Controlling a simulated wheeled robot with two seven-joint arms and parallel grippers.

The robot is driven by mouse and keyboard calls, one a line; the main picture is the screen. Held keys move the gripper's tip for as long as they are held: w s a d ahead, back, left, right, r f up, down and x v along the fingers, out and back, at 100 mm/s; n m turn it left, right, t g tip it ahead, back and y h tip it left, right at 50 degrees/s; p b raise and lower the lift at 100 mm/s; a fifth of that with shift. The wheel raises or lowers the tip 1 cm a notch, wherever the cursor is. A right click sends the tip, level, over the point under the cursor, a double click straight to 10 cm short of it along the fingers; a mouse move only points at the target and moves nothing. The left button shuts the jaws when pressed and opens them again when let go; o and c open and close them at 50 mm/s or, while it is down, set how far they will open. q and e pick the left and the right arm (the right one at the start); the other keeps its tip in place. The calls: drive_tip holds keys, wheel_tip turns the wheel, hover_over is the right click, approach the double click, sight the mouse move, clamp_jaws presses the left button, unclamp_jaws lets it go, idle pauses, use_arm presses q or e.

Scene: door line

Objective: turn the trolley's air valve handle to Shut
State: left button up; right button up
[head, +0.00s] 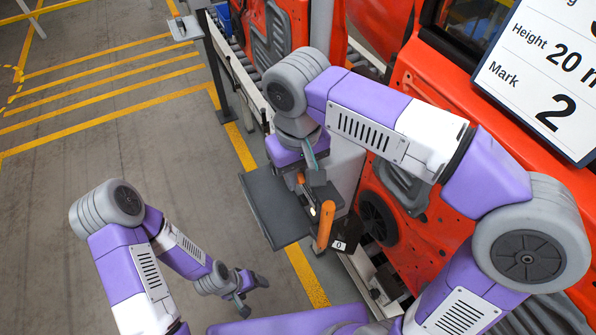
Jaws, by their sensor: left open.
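An orange handle (325,224) stands out at the trolley's near end, beside a dark plate (326,250) with a small white label that reads 0. I take it for the air valve handle. The trolley's flat grey top (268,205) lies to its left. My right gripper (318,188) reaches down from above, just over the handle's upper end. My own wrist partly hides its fingers, so I cannot tell whether they touch or grip the handle. My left gripper (252,292) is open and empty over the floor, lower left of the handle and apart from it.
Red door panels (400,245) on a rail line stand close along the right. A white sign (545,75) with "Height" and "Mark 2" hangs at upper right. The yellow-striped floor (90,170) at left is clear.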

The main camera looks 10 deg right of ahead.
clamp_jaws()
drive_tip(key=t+b, duration=0.1)
drive_tip(key=b, duration=0.1)
drive_tip(key=f+t+b, duration=0.1)
drive_tip(key=b, duration=0.1)
drive_tip(key=shift+s+d+y, duration=0.15)
drive_tip(key=shift+s+y, duration=0.15)
drive_tip(key=shift+s, duration=0.05)
drive_tip(key=shift+s+t+b, duration=0.1)
drive_tip(key=shift+t+b, duration=0.2)
drive_tip(key=shift+b, duration=0.4)
drive_tip(key=shift+r, duration=0.1)
drive_tip(key=shift+o, duration=1.8)
unclamp_jaws()
drive_tip(key=p+v, duration=0.1)
drive_tip(key=v, duration=0.6)
drive_tip(key=shift+r, duration=0.3)
